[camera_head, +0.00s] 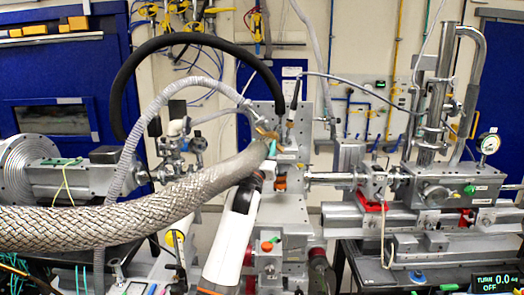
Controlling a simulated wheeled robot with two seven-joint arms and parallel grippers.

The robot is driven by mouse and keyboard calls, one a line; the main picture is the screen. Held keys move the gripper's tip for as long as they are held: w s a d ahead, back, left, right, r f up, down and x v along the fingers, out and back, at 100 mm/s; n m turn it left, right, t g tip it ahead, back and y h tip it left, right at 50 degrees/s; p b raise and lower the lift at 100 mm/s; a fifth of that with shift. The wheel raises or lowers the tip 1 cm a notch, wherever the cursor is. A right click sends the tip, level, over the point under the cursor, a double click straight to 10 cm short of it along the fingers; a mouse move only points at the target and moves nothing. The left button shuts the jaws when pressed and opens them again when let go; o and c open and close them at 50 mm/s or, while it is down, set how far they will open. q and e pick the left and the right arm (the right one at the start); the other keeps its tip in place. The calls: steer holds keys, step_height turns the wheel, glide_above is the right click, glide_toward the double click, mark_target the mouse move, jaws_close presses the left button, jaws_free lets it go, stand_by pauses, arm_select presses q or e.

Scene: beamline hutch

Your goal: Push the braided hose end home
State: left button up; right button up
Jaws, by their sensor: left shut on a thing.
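The thick braided hose (130,212) comes in from the left edge and rises to the right. Its end is beside the upright grey equipment plate (291,208) in the middle. My left gripper (264,166) is at that end, on a white and black arm coming up from below. It is shut on the hose end; its fingers are mostly hidden by the hose and wrist. A small teal part shows beside the end. I cannot tell whether the end touches the plate's fitting or is inside it. My right gripper is not in view.
A black hose (125,80) arches over the work area, and a thinner grey corrugated hose (150,112) hangs behind the braided one. A steel beamline assembly (443,190) fills the right side. A grey flanged vessel (72,180) stands at the left. Free room around the plate is narrow.

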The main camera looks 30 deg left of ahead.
arm_select(q)
steer(key=o, duration=0.8)
steer(key=shift+w, duration=0.1)
steer(key=b+v, duration=0.5)
steer(key=v, duration=0.7)
